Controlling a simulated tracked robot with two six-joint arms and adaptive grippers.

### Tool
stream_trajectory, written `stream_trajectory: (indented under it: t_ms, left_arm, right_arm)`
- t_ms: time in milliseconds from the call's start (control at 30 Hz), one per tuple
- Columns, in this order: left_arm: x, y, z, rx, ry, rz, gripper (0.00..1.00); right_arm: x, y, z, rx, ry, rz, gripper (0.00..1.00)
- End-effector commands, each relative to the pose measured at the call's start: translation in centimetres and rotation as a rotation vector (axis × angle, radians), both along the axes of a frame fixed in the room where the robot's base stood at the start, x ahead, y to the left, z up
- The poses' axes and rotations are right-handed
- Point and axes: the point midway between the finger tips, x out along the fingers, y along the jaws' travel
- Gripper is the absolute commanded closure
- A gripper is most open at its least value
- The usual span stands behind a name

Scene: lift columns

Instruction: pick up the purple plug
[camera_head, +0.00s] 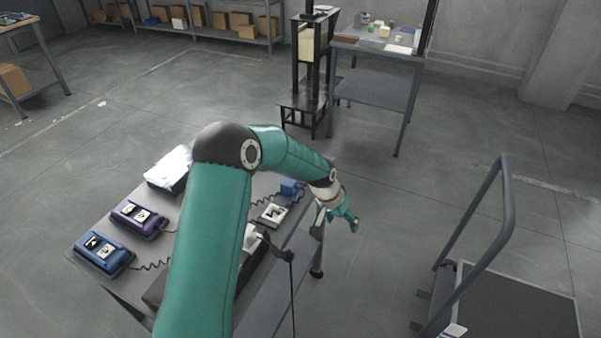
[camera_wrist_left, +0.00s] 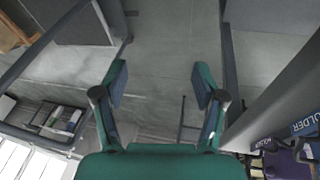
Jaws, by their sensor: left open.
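A purple block-like unit (camera_head: 138,218) with black and white parts on top lies on the left part of the grey table, in the head view. A purple shape (camera_wrist_left: 287,165) shows at the lower right of the left wrist view. I cannot tell for sure which part is the purple plug. My left gripper (camera_head: 347,217) hangs past the table's right edge, well away from the purple unit. In the left wrist view its two fingers (camera_wrist_left: 161,88) are wide apart with only floor between them. My right gripper is not in view.
A blue unit (camera_head: 103,252) sits beside the purple one. A blue block (camera_head: 290,188), a pale socket-like piece (camera_head: 272,214) and coiled cords lie toward the table's right edge. A white box (camera_head: 168,168) lies at the back. A railed cart (camera_head: 515,300) stands right; floor between is clear.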

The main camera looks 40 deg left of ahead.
Motion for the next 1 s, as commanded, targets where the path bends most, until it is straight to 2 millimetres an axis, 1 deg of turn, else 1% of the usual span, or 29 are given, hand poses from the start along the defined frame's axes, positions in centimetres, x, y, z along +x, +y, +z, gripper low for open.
stream_trajectory:
  t_ms: [33, 67, 100, 167, 200, 300, 400, 467, 567, 900, 1000]
  left_arm:
    - [1.7, 4.0, 3.3, 0.044, -0.034, 0.029, 0.29]
    - [2.2, 5.9, 5.2, 0.067, -0.042, 0.042, 0.29]
    - [2.5, 8.4, 7.7, 0.096, -0.052, 0.058, 0.29]
    - [2.5, 11.5, 11.2, 0.134, -0.062, 0.084, 0.29]
    - [2.3, 13.3, 13.3, 0.157, -0.066, 0.101, 0.29]
    - [1.3, 16.5, 17.3, 0.197, -0.070, 0.139, 0.29]
    - [0.5, 18.1, 19.6, 0.219, -0.069, 0.161, 0.29]
    - [0.3, 18.6, 19.9, 0.224, -0.067, 0.168, 0.29]
    - [0.5, 19.0, 19.2, 0.226, -0.063, 0.170, 0.29]
    - [3.1, 19.7, 12.7, 0.225, -0.063, 0.170, 0.29]
    - [3.7, 19.9, 11.3, 0.225, -0.066, 0.171, 0.29]
  right_arm:
    - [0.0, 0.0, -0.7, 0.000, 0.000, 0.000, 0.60]
    - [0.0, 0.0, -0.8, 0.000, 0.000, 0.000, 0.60]
    - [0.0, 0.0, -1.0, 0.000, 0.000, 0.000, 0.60]
    - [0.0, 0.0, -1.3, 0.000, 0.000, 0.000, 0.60]
    - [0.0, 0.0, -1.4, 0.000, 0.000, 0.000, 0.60]
    - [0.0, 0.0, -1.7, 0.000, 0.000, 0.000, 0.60]
    - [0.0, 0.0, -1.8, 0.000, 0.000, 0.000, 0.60]
    - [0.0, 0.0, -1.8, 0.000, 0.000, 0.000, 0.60]
    - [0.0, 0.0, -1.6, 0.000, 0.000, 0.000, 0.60]
    - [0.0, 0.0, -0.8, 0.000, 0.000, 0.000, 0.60]
    - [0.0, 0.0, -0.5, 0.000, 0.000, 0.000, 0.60]
